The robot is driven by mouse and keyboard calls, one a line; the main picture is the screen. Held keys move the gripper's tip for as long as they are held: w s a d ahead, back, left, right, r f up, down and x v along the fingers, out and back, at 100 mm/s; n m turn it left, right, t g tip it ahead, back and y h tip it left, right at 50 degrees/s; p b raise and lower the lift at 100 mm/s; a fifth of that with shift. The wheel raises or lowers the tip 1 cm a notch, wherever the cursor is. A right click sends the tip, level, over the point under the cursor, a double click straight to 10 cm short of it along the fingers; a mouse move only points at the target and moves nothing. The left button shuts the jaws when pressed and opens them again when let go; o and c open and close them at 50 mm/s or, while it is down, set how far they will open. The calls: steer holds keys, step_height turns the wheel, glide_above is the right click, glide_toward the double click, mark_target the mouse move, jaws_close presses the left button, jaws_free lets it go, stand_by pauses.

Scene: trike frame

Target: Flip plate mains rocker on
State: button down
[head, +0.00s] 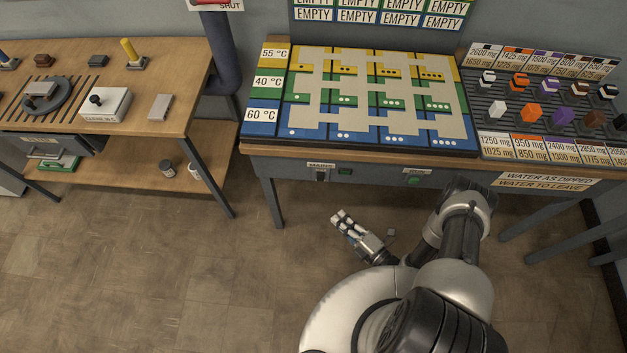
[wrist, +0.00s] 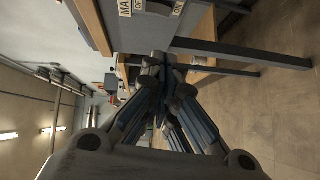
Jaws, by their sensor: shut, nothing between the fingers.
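The mains rocker (head: 321,176) is a small dark switch on the front apron of the plate bench, under a "MAINS" label (head: 321,165). In the wrist view the rocker (wrist: 158,7) shows at the top edge, partly cut off, beside its labels. Which way it is tipped is too small to tell. The coloured plate (head: 473,147) lies on the bench top. My gripper (head: 340,217) is shut and empty, in front of the bench and apart from the rocker; its fingertips (wrist: 160,60) meet in the wrist view.
A second green control (head: 413,181) is on the apron further right. A bench leg (head: 271,203) stands left of the rocker. A wooden workbench (head: 195,75) stands at left, and a rack of coloured blocks (head: 487,95) at right. The floor in front is clear.

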mark_target(320, 177)
steer(key=w+d+b+x, duration=0.2)
steer(key=b+x, duration=0.2)
steer(key=x, duration=0.8)
steer(key=shift+f, duration=0.15)
steer(key=shift+w+a, duration=0.1)
steer(key=shift+w, duration=0.05)
steer(key=shift+w+f+b, duration=0.15)
steer(key=shift+w+b, duration=0.15)
steer(key=shift+w, duration=0.05)
